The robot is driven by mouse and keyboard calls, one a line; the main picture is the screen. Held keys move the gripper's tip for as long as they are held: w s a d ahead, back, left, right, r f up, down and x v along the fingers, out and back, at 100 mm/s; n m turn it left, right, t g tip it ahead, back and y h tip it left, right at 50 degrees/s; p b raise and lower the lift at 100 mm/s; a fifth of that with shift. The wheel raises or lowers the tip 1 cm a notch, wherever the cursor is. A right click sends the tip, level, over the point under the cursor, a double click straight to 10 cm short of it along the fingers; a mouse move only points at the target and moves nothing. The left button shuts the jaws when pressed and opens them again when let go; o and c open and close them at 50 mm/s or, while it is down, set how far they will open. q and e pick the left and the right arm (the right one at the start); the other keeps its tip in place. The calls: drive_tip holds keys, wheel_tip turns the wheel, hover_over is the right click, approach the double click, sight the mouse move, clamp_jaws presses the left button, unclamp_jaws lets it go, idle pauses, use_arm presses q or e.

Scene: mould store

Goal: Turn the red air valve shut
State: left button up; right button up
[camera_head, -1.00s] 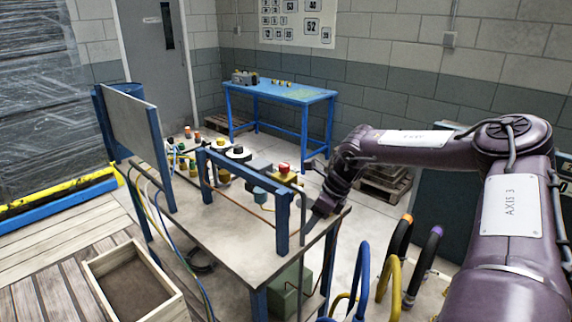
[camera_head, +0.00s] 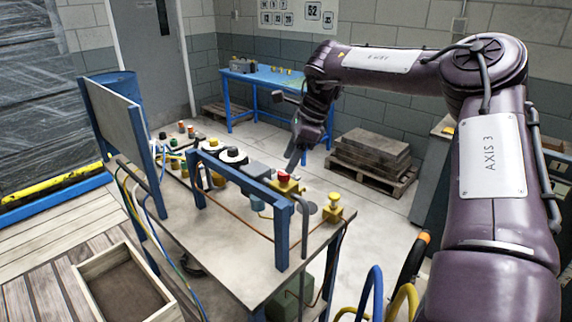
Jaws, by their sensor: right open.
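A red round knob (camera_head: 284,177) on a yellow base stands on the workbench (camera_head: 232,238); it is the red part closest to my right gripper. I cannot tell for certain whether it is the air valve or a push button, nor its turned position. My right gripper (camera_head: 295,160) is open, just above and beside the red knob, fingers pointing down. I cannot tell whether it touches the knob. My left gripper is not in view.
A blue frame (camera_head: 238,182) rises from the bench in front of the knob. A yellow knobbed fitting (camera_head: 333,205) stands to its right. Several fittings line the bench's back left. A wooden box (camera_head: 95,267) stands at front left, and a loaded pallet (camera_head: 371,158) behind.

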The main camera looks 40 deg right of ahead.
sight(284, 177)
drive_tip(key=shift+x, duration=0.9)
drive_tip(key=shift+w+d+f, duration=0.1)
drive_tip(key=shift+w+f, duration=0.2)
drive_tip(key=shift+f, duration=0.3)
drive_tip(key=shift+w+d+f, duration=0.1)
drive_tip(key=shift+w+f, duration=0.2)
drive_tip(key=shift+f, duration=0.25)
drive_tip(key=shift+a, duration=0.15)
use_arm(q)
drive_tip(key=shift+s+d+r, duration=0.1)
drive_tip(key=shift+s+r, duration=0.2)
use_arm(e)
drive_tip(key=c, duration=1)
